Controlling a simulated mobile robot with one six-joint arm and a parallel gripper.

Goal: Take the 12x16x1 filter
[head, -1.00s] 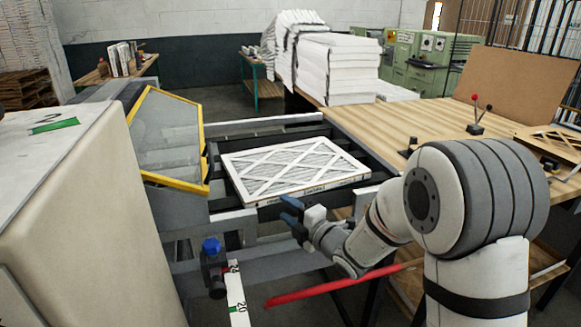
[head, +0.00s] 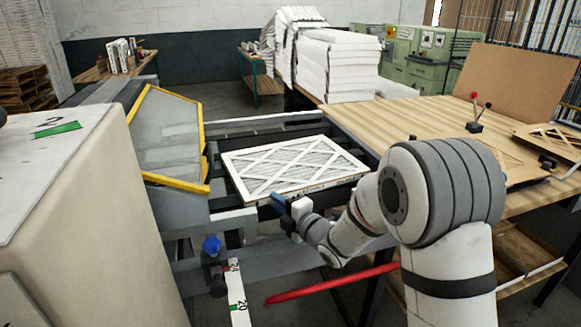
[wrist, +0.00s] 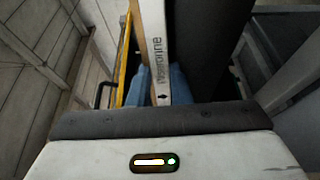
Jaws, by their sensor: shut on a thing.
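The filter (head: 292,165) is a flat white pleated panel with a crisscross cardboard frame. It lies nearly flat on the dark bed of the machine in the head view. My gripper (head: 279,203) is at its near edge, with blue fingers. In the wrist view, the filter's printed edge (wrist: 156,50) runs between the two blue fingers (wrist: 163,85), which are shut on it. The print is only partly readable, and I cannot read a size. The fingertips are partly hidden by the filter in the head view.
A yellow-framed guard (head: 168,135) stands just left of the filter. A wooden table (head: 415,125) is to the right, with a red-knobbed lever (head: 475,115). Grey rails (head: 234,216) and a red bar (head: 330,284) lie on the near side. Stacked white filters (head: 338,70) stand behind.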

